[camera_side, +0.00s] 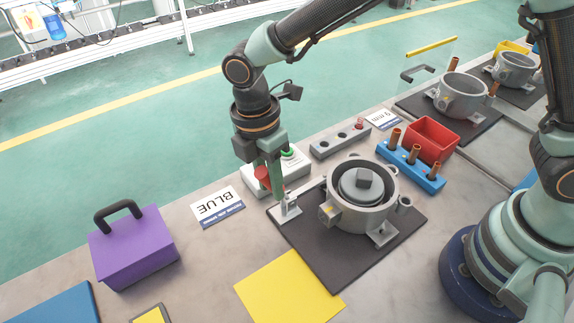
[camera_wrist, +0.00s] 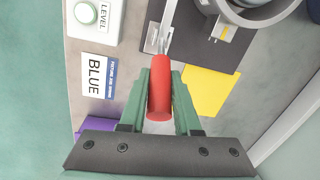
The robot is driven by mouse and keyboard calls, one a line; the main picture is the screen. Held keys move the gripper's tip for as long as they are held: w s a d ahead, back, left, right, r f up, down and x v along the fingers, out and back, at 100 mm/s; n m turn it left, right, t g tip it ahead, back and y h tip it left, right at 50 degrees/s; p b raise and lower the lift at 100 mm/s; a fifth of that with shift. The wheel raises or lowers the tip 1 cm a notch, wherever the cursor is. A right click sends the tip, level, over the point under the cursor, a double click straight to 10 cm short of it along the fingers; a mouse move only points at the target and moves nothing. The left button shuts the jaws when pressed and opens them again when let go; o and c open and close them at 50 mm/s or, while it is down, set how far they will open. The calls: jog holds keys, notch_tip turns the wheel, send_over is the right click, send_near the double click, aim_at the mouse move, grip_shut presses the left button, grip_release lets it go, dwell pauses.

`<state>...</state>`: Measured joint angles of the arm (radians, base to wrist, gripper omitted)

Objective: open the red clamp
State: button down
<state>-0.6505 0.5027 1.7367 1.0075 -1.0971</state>
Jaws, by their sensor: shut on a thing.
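The red clamp handle (camera_wrist: 159,95) stands between my gripper's two green fingers in the wrist view, and my gripper (camera_wrist: 159,100) is shut on it. In the side view my gripper (camera_side: 270,185) reaches down from above, and part of the red clamp handle (camera_side: 262,178) shows beside the fingers. The clamp's metal base (camera_side: 288,208) sits at the left corner of the dark mat, next to the grey compressor housing (camera_side: 362,210). The handle is tilted up from the base. The fingers hide part of it.
A white box with a green button (camera_side: 288,155) is close behind my gripper. A BLUE sign (camera_side: 217,207), a purple box with a handle (camera_side: 132,250) and a yellow sheet (camera_side: 290,290) lie around the mat (camera_side: 320,262). A blue rack (camera_side: 420,181) and red bin (camera_side: 432,138) stand right.

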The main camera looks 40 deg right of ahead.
jog(key=shift+a+f, duration=0.25)
jog(key=shift+a, duration=0.3)
jog(key=c, duration=0.6)
grip_release()
jog(key=r, duration=0.4)
jog(key=w+r, duration=0.1)
jog(key=r, duration=0.3)
jog(key=a+r, duration=0.1)
jog(key=r, duration=0.3)
jog(key=shift+w, duration=0.25)
